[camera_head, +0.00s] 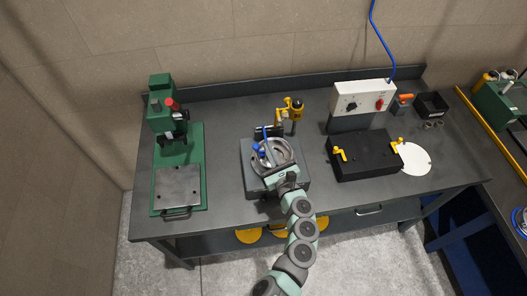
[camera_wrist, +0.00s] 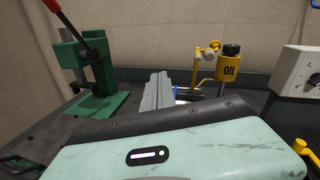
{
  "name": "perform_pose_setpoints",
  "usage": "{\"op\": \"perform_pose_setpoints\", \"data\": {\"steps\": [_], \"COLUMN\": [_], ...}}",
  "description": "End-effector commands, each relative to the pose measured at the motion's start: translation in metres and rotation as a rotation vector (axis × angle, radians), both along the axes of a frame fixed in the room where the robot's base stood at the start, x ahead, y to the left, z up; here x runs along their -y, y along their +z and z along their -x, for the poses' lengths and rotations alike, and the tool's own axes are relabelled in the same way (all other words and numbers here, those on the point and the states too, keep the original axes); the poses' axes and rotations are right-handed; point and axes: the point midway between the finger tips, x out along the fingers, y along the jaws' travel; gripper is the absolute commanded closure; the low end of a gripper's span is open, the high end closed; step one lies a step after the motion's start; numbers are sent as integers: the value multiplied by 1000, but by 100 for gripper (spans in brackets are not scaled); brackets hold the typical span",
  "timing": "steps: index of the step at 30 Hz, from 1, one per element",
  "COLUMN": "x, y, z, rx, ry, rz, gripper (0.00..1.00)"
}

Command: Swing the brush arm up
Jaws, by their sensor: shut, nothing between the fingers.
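A round grey ring fixture (camera_head: 288,150) sits on a grey block (camera_head: 256,183) at the middle of the bench. A blue part (camera_head: 264,148), perhaps the brush arm, stands at the left of the ring; I cannot tell surely. A little blue shows behind my fingers in the wrist view (camera_wrist: 187,89). A yellow oil cup (camera_wrist: 230,63) on a post is behind the fixture, and also shows in the head view (camera_head: 296,108). My gripper (camera_wrist: 157,90) is shut and empty, reaching over the front of the fixture. My wrist hides much of it; contact cannot be told.
A green press (camera_head: 166,125) with a red-tipped lever stands left. A black box (camera_head: 362,158) with yellow clamps and a white disc (camera_head: 414,158) are at right. A white control box (camera_head: 362,97) stands behind. Bare bench lies between press and fixture.

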Motion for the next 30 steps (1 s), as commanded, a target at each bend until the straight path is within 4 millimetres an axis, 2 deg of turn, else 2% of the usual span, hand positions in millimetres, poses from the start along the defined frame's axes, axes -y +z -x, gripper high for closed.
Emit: {"op": "perform_pose_setpoints", "data": {"steps": [1, 3, 7, 12, 22, 26, 30], "x": [0, 1, 2, 3, 3, 1, -6], "y": [-33, -53, -76, -80, -78, -77, -73], "z": [15, 33, 62, 78, 78, 70, 49], "rx": [7, 28, 66, 96, 99, 97, 100], "ry": [-2, -3, 0, 5, 5, 4, 8], "rz": [-2, -1, 3, 12, 10, 8, 10], "gripper": [100, 100, 100, 100, 100, 100, 100]}}
